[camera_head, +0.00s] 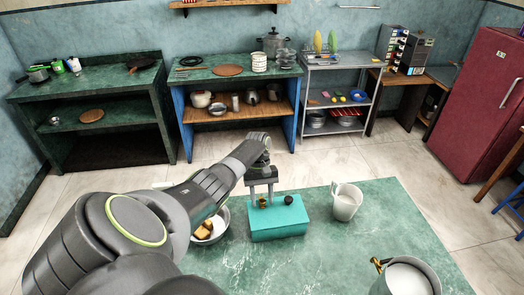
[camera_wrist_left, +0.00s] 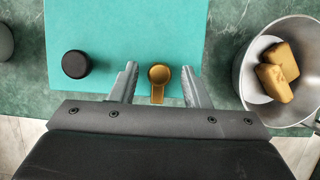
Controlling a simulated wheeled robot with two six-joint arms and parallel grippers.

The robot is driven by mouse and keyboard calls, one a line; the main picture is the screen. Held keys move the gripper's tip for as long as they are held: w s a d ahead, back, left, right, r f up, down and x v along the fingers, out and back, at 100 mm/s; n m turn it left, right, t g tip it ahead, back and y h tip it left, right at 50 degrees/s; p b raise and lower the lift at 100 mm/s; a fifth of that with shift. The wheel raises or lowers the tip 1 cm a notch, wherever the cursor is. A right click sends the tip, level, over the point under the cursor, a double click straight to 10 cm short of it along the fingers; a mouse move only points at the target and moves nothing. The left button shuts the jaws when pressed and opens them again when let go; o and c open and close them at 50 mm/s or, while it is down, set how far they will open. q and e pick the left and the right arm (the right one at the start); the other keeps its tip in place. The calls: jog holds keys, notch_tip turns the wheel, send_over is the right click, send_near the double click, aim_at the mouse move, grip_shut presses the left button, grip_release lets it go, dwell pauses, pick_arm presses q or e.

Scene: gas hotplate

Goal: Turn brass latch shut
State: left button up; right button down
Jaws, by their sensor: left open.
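In the left wrist view the latch lies between the two fingers of my left gripper (camera_wrist_left: 157,86), with a gap on each side. In the head view the left gripper (camera_head: 262,200) reaches down at the hotplate's top left part, and the latch (camera_head: 262,202) shows small between its fingers. A black knob (camera_wrist_left: 76,64) sits beside the latch on the hotplate. My right gripper is not seen.
A metal bowl (camera_head: 222,229) with tan blocks stands close to the hotplate's left side. A white pitcher (camera_head: 346,203) stands to its right, and a metal pot (camera_head: 433,279) is at the front right. Green marble tabletop (camera_head: 330,250) is clear between them.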

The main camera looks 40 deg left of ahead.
pick_arm(q)
jog(key=v, duration=1.7)
jog(key=shift+r, duration=0.15)
